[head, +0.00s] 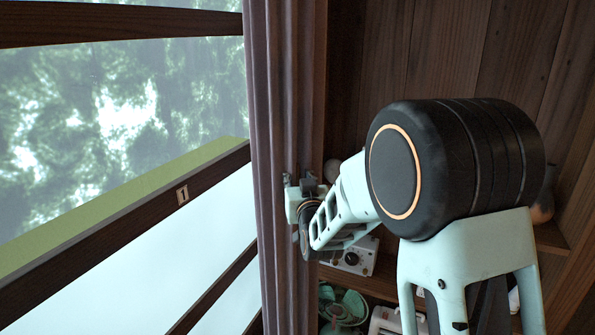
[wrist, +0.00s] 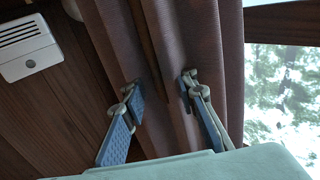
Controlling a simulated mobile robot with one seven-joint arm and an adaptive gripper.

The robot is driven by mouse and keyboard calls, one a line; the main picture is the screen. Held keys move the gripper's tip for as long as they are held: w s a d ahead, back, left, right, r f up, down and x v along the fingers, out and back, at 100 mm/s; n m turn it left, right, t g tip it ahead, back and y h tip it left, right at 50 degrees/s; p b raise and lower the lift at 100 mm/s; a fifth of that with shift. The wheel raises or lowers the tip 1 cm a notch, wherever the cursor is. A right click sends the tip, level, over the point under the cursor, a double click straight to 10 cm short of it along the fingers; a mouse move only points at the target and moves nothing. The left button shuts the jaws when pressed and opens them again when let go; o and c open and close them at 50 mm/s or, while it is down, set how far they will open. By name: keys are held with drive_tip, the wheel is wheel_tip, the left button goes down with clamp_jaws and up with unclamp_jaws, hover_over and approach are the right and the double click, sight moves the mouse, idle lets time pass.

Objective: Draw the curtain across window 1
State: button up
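The curtain (head: 275,110) is a mauve-brown cloth, gathered in a narrow vertical bundle at the right side of window 1 (head: 110,110). The window's frame bar carries a small plate (head: 183,194) with the number 1. The glass left of the curtain is uncovered. My gripper (head: 300,187) is at the curtain's right part in the head view; its fingertips are partly hidden there. In the wrist view my gripper (wrist: 160,88) has its two fingers spread apart, with folds of the curtain (wrist: 165,35) between and behind the tips. Whether the tips touch the cloth is unclear.
A dark wooden wall (head: 450,60) stands behind my arm. A shelf (head: 380,287) at lower right holds a white device with a dial (head: 352,259) and green items (head: 343,305). A white vented box (wrist: 28,45) hangs on the wall at upper left in the wrist view.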

drive_tip(key=shift+w+a, duration=0.1)
drive_tip(key=shift+w, duration=0.3)
clamp_jaws()
